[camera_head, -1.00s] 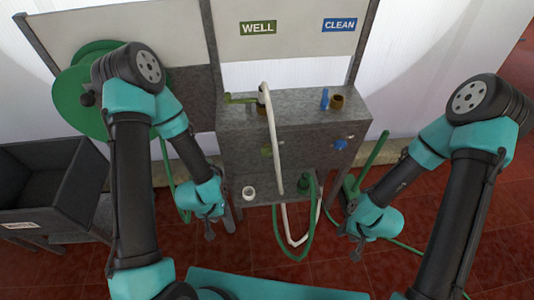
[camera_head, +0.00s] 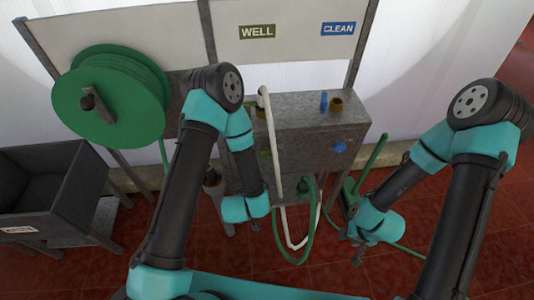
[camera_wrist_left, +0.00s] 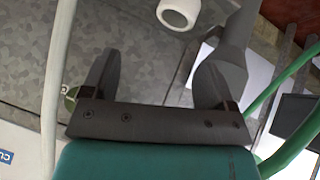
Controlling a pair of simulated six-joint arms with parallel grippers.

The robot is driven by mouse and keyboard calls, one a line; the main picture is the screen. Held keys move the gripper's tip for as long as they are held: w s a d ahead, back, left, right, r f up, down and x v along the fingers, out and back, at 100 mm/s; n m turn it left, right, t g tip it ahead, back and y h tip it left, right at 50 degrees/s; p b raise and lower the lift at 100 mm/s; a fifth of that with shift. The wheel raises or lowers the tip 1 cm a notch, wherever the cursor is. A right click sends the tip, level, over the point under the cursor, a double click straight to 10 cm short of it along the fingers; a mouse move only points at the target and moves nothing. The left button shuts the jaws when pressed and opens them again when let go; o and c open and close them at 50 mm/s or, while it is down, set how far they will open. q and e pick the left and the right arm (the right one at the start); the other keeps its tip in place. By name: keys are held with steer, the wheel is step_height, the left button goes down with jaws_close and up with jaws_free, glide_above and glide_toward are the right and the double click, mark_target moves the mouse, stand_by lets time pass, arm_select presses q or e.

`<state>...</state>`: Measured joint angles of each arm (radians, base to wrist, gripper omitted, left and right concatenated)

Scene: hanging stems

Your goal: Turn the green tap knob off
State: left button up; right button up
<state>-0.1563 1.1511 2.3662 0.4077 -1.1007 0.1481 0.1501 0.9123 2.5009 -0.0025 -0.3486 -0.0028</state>
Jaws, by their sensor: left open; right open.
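The green knob (camera_head: 265,153) is on the front face of the grey metal tank (camera_head: 310,145), below the WELL sign; my left arm covers part of that area. My right gripper (camera_head: 355,235) is open and empty, right of the tank near the green stand.
A blue knob (camera_head: 340,147) is on the tank's right front. A white hose (camera_head: 271,140) hangs down the front, near a looping green hose (camera_head: 307,235). A white open-ended pipe (camera_wrist_left: 180,12) is beyond my left jaws. A green hose reel (camera_head: 110,100) and black bin (camera_head: 50,195) stand left.

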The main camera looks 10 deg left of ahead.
arm_select(q)
steer(key=d+r+n+t+y, duration=0.1)
steer(key=d+r+t+y, duration=0.4)
steer(key=d+r+t, duration=0.3)
steer(key=shift+s+d+t, duration=0.3)
steer(key=shift+d+t, duration=0.4)
steer(key=shift+d, duration=0.15)
steer(key=shift+w+r, duration=0.1)
steer(key=shift+w, duration=0.05)
